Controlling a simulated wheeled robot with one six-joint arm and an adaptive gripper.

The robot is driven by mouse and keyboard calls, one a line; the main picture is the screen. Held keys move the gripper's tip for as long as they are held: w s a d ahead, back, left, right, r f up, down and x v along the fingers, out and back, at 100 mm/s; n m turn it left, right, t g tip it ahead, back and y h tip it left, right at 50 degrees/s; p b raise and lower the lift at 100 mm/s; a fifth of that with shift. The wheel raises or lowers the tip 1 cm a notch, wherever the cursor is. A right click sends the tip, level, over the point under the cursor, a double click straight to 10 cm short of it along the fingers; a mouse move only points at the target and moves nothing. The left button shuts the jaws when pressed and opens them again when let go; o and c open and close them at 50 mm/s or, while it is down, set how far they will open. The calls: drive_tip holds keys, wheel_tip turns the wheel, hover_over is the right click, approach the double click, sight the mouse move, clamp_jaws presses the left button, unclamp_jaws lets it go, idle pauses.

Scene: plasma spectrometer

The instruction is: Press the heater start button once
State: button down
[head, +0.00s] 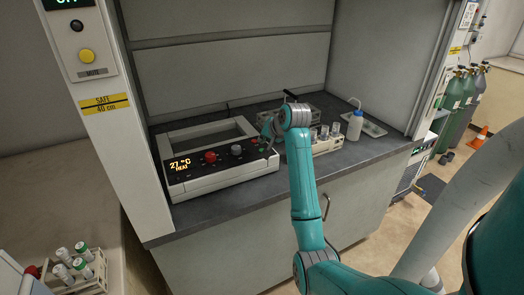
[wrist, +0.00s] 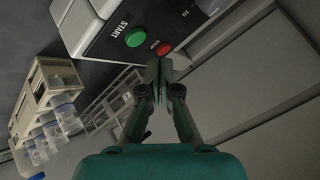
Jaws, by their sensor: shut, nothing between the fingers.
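The heater (head: 225,181) is a white box with a dark front panel and a lit display reading 27 °C HEAT. In the wrist view its green START button (wrist: 136,38) sits left of a red button (wrist: 163,48), whose label looks like STOP. A small red spot (head: 255,141) shows at the panel's right end in the head view; the green button is not visible there. My gripper (wrist: 160,64) is shut and empty, its tips just below the red button in the wrist view. I cannot tell whether they touch the panel. In the head view my gripper (head: 267,130) is at the heater's right end.
A wooden rack (wrist: 43,90) with clear cups stands right of the heater in the head view, also shown there (head: 327,144). A white wash bottle (head: 355,125) stands on a tray further right. Fume hood side posts (head: 105,123) flank the bench.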

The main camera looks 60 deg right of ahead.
drive_tip(key=shift+r, duration=1.85)
